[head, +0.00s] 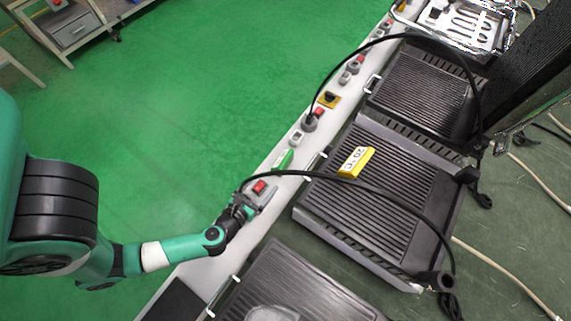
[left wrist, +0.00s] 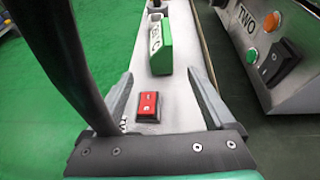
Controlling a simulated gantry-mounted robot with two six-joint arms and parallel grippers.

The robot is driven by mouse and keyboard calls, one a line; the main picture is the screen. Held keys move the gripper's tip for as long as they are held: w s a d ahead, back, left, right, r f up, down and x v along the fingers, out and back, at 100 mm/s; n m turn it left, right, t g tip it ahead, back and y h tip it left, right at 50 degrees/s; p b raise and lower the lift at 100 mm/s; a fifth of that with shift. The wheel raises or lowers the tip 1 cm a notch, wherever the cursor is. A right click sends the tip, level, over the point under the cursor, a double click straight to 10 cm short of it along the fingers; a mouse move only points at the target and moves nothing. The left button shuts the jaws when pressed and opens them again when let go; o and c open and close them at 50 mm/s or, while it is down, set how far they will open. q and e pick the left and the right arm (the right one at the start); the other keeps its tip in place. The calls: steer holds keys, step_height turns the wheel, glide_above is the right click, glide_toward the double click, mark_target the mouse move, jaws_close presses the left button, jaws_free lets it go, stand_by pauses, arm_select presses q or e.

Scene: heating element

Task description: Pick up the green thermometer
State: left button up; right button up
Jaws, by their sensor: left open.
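The green thermometer (head: 283,159) lies on the narrow white ledge in the head view, just beyond a red switch. In the left wrist view the green thermometer (left wrist: 166,53) shows as a green block with a white face, ahead of the fingers. My left gripper (head: 245,204) is over the ledge on the near side of the red switch, short of the thermometer. In the left wrist view the left gripper (left wrist: 162,85) is open, with nothing held and its fingers apart. My right gripper is not in view.
The red switch (head: 259,187) sits on the ledge between gripper and thermometer; it also shows between the fingers (left wrist: 148,106). A black cable arches over the ledge and the ribbed grill (head: 375,200). A yellow block (head: 355,161) lies on that grill. Green floor (head: 150,130) is open at left.

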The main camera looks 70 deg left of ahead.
mark_target(281, 165)
arm_select(q)
steer(key=shift+w+a+r, duration=0.1)
steer(key=shift+w+r, duration=0.05)
steer(key=shift+w, duration=0.2)
steer(key=b+x, duration=0.2)
steer(key=x, duration=0.9)
steer(key=shift+w+a, duration=0.2)
steer(key=shift+s, duration=0.1)
steer(key=shift+d, duration=0.1)
jaws_close()
